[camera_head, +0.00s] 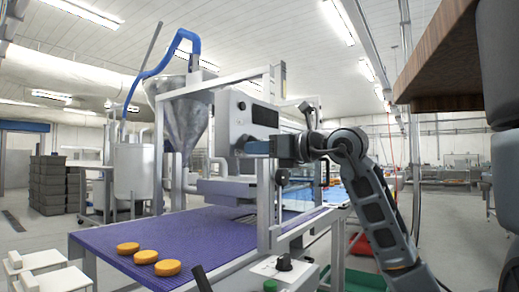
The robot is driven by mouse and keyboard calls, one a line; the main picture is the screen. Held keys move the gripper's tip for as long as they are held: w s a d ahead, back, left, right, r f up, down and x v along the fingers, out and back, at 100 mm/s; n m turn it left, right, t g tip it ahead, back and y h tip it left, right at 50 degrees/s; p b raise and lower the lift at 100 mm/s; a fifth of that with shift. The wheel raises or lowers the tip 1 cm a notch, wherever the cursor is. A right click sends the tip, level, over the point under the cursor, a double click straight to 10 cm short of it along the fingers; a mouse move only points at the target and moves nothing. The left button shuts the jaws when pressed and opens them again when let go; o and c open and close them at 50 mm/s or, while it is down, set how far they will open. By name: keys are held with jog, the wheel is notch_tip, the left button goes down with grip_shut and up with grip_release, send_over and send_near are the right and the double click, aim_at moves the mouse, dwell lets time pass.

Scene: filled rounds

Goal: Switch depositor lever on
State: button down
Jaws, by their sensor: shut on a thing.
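The depositor (226,120) stands over the conveyor, a pale boxy head with a dark panel on its face and a steel hopper (187,118) behind it. My gripper (255,147) is at the front face of the depositor, just below the dark panel, reaching in from the right. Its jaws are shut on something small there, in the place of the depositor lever. The lever itself is hidden by the jaws, so its angle cannot be told.
A purple conveyor belt (180,236) runs below, with three orange rounds (144,257) at its near left. A control box with a black knob (284,262) stands in front. A metal frame post (264,205) rises close to my gripper. A wooden shelf (440,55) overhangs at upper right.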

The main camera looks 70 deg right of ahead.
aim_at(257, 139)
jog(key=shift+r+p, duration=0.2)
jog(key=shift+p, duration=0.1)
jog(key=g+p, duration=0.1)
jog(key=r+g+p, duration=0.1)
jog(key=p, duration=0.1)
jog(key=shift+s+r+y, duration=0.15)
jog(key=shift+s+y, duration=0.1)
jog(key=shift+y, duration=0.05)
jog(key=g+p, duration=0.1)
jog(key=r+g+p, duration=0.1)
jog(key=g+p, duration=0.1)
jog(key=shift+s+y, duration=0.2)
jog(key=shift+y, duration=0.2)
jog(key=g+p, duration=0.1)
jog(key=r+g+p, duration=0.1)
jog(key=g+p, duration=0.1)
jog(key=shift+y, duration=0.4)
jog(key=shift+w+r+g+y+p, duration=0.1)
jog(key=shift+r+g+y+p, duration=0.15)
jog(key=shift+g+p, duration=0.5)
jog(key=shift+w+r+g+y+p, duration=0.1)
jog(key=shift+r+g+y+p, duration=0.15)
jog(key=shift+g, duration=0.8)
jog(key=c, duration=1)
grip_release()
jog(key=shift+f, duration=0.1)
jog(key=shift+c, duration=0.2)
